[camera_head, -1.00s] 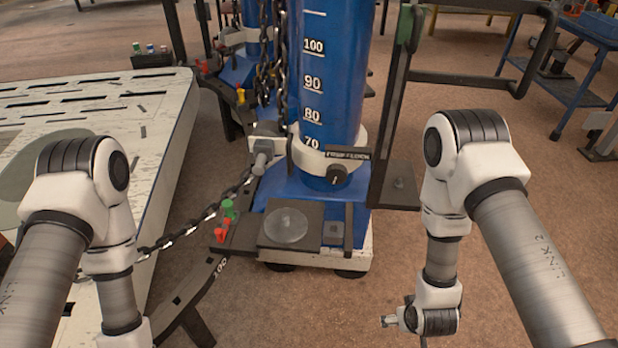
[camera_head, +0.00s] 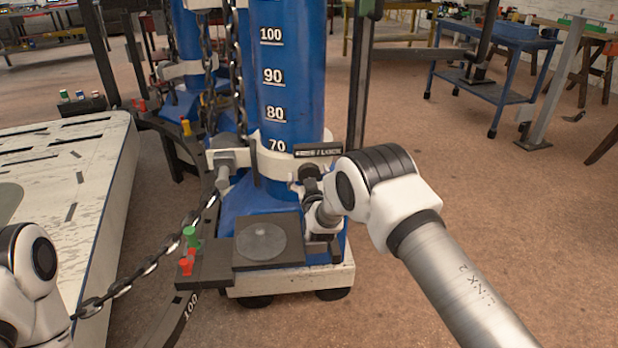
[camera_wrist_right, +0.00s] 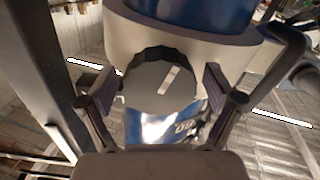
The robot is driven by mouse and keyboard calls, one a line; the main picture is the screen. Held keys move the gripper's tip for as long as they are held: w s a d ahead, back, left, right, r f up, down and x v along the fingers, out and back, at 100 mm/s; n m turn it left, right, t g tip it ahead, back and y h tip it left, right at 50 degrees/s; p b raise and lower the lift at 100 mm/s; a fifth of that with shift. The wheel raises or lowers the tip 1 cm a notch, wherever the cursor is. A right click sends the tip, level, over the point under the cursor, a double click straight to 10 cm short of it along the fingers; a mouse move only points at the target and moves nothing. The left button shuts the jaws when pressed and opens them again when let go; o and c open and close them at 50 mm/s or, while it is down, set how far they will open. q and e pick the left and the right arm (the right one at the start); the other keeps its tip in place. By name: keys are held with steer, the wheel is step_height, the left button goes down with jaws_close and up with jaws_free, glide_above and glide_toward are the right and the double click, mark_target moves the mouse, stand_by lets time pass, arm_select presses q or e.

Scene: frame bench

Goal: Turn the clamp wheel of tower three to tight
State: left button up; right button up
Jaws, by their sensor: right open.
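The blue tower (camera_head: 285,90) carries white height marks and a pale clamp collar (camera_head: 270,160) near its foot. The clamp wheel (camera_wrist_right: 158,82) is a dark, faceted knob on the collar's front, with a pale line tilted slightly right of upright. My right gripper (camera_head: 308,182) is at the wheel, which is mostly hidden by the gripper and arm in the head view. In the right wrist view the fingers (camera_wrist_right: 158,92) are open, one on each side of the wheel, with gaps showing. My left gripper is outside the head view; only its arm shows at lower left.
A chain (camera_head: 150,266) hangs beside the tower and runs to the lower left. A dark plate with a round disc (camera_head: 262,241) sits before the tower. A pale slotted platform (camera_head: 110,180) stands left. Open floor lies right, before a blue cart (camera_head: 490,85).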

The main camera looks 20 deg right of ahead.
steer(key=c, duration=1.2)
steer(key=shift+o, duration=0.2)
